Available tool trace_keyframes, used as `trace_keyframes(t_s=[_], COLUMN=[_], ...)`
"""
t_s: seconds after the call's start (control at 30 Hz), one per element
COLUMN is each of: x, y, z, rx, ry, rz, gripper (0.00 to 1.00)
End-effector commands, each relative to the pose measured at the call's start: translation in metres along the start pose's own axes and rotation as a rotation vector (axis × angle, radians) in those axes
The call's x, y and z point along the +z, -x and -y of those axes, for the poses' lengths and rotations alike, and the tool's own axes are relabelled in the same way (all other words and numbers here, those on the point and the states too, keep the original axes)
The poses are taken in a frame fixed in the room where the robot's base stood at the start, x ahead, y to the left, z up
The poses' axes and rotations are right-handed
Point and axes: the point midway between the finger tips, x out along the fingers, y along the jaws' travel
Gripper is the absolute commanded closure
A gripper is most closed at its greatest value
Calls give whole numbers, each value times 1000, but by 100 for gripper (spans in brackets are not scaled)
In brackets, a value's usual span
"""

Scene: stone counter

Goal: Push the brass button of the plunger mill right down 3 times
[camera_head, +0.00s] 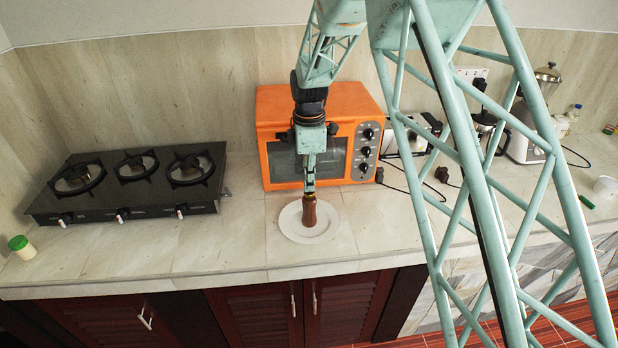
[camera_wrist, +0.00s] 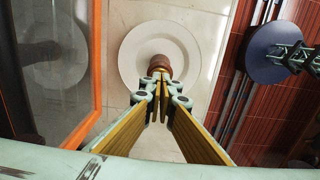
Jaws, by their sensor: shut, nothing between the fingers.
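The plunger mill (camera_head: 308,212) is a small brown wooden body standing upright on a white plate (camera_head: 291,229) on the counter. My gripper (camera_head: 309,187) is shut and empty, pointing down directly over the top of the mill. In the wrist view the shut fingertips (camera_wrist: 160,80) overlap the mill's top (camera_wrist: 160,65), with the plate (camera_wrist: 134,50) around it. The brass button is hidden by the fingertips. I cannot tell whether they touch it or how far down it is.
An orange oven (camera_head: 345,105) stands close behind the mill, with my arm in front of it. A black gas hob (camera_head: 130,183) is at the left. Kitchen appliances and cables are at the right. The counter (camera_head: 235,235) left of the plate is clear.

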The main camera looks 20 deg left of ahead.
Motion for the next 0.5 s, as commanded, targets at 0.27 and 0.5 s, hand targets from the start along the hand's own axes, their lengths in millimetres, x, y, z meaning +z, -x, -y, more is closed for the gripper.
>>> trace_keyframes(t_s=[0.27, 0.5], x=[0, 0], y=[-4, -5], z=[0, 0], rx=[0, 0], ry=[0, 0], rz=[0, 0], gripper=[100, 100])
